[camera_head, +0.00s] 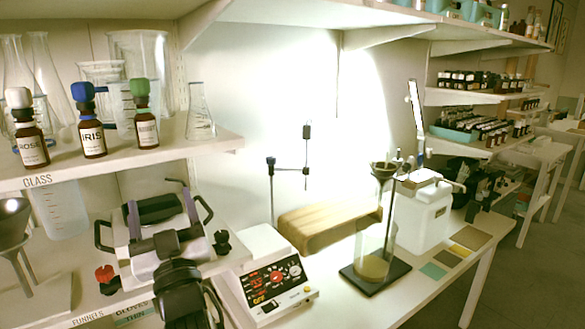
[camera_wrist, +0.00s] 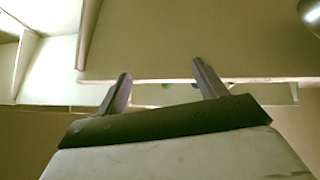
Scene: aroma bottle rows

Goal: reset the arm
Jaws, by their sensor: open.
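My gripper (camera_head: 158,203) is at the lower left in the head view, below the shelf labelled GLASS (camera_head: 110,172). Its fingers are apart with nothing held between them. In the wrist view, my gripper (camera_wrist: 161,70) also shows open and empty, facing pale shelf boards. My forearm comes up from the bottom edge of the head view. Three brown bottles stand upright on the shelf above my gripper: the ROSE bottle (camera_head: 31,145) with a white cap, the IRIS bottle (camera_head: 92,140) with a blue cap, and a green-capped bottle (camera_head: 146,128).
Glass flasks and beakers (camera_head: 140,65) stand behind the bottles. A hotplate-like device (camera_head: 268,275), a wooden block (camera_head: 325,222), a stand with a glass cylinder (camera_head: 375,265) and a white canister (camera_head: 422,215) occupy the bench. A funnel (camera_head: 12,225) stands at far left. Floor is free at right.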

